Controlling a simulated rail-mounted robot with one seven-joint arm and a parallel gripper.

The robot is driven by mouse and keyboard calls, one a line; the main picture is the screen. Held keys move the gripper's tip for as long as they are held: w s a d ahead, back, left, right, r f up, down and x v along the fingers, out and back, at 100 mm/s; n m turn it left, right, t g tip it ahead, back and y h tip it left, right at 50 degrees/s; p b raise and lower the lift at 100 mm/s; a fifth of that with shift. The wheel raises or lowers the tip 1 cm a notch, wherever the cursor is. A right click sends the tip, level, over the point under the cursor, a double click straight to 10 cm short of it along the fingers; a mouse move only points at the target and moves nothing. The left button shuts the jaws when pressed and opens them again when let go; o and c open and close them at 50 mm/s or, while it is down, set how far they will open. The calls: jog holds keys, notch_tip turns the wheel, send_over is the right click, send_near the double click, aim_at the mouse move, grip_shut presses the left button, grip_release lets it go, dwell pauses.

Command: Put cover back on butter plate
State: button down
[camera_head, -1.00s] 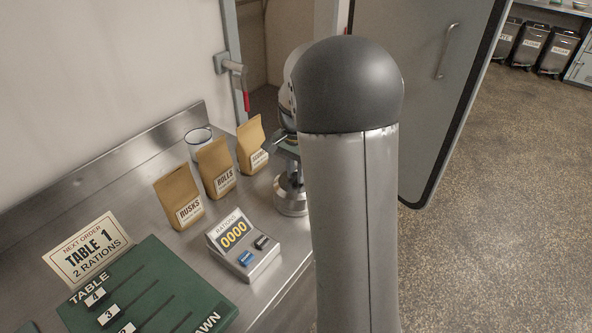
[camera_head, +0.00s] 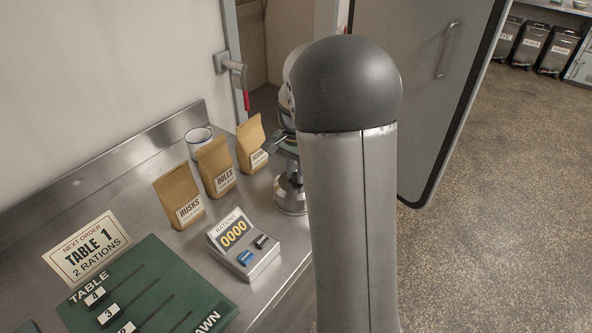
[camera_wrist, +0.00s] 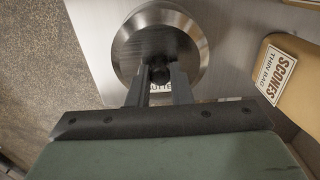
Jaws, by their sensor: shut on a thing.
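A round, shiny steel cover (camera_wrist: 196,36) with a dark knob (camera_wrist: 160,74) fills the top middle of the wrist view. My gripper (camera_wrist: 159,80) is shut on the knob, one finger on each side. In the head view the steel piece (camera_head: 291,196) shows below my gripper (camera_head: 284,150), partly hidden behind my arm. A white label reading part of "BUTTER" (camera_wrist: 160,88) shows between the fingers. I cannot make out the plate apart from the cover, nor tell whether the cover rests on it.
Paper bags of rusks (camera_head: 178,197), rolls (camera_head: 216,168) and scones (camera_head: 251,144) stand left of the cover. A rations counter box (camera_head: 243,244), order sign (camera_head: 88,246) and green board (camera_head: 150,290) lie nearer. The steel counter's right edge is close.

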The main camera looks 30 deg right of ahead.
jog(key=c, duration=0.7)
grip_release()
jog(key=shift+c, duration=0.2)
jog(key=shift+r+p, duration=2.6)
jog(key=shift+r, duration=0.95)
grip_shut()
jog(key=shift+f, duration=0.2)
